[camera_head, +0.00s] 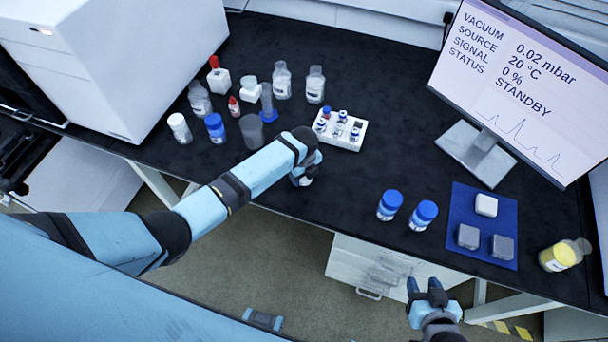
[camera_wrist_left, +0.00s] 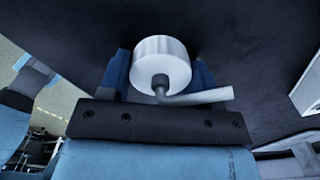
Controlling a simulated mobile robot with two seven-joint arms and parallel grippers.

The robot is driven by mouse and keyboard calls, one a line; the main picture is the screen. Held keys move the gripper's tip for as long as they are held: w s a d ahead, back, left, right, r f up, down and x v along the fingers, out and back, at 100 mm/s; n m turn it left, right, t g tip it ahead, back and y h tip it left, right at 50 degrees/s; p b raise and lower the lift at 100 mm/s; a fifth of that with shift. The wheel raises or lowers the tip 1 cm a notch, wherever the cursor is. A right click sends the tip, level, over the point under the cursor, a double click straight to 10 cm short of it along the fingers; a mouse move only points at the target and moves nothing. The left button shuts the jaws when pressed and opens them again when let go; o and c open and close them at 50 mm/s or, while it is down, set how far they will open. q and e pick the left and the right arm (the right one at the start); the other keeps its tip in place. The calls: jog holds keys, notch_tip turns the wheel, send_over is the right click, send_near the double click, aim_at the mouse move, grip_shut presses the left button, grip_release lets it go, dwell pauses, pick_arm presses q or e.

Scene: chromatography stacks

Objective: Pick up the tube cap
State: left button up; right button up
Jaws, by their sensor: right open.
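The tube cap (camera_wrist_left: 160,60) is a pale grey-white cylinder with a bent grey tube, seen in the left wrist view. It sits between the two blue fingers of my left gripper (camera_wrist_left: 160,78). The fingers lie close along both its sides; whether they press on it is unclear. In the head view my left gripper (camera_head: 303,176) is low over the front of the black bench, and its arm mostly hides the cap. My right gripper (camera_head: 428,287) is open and empty, in front of the bench edge at the lower right.
A white rack (camera_head: 351,141) with several small vials stands just behind my left gripper. Bottles and jars crowd the back left. Two blue-capped jars (camera_head: 390,205) (camera_head: 423,215), a blue mat (camera_head: 462,200) with blocks, a yellow bottle (camera_head: 565,256) and a monitor (camera_head: 520,80) are right.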

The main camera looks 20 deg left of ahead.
pick_arm(q)
jog(key=shift+c, duration=1)
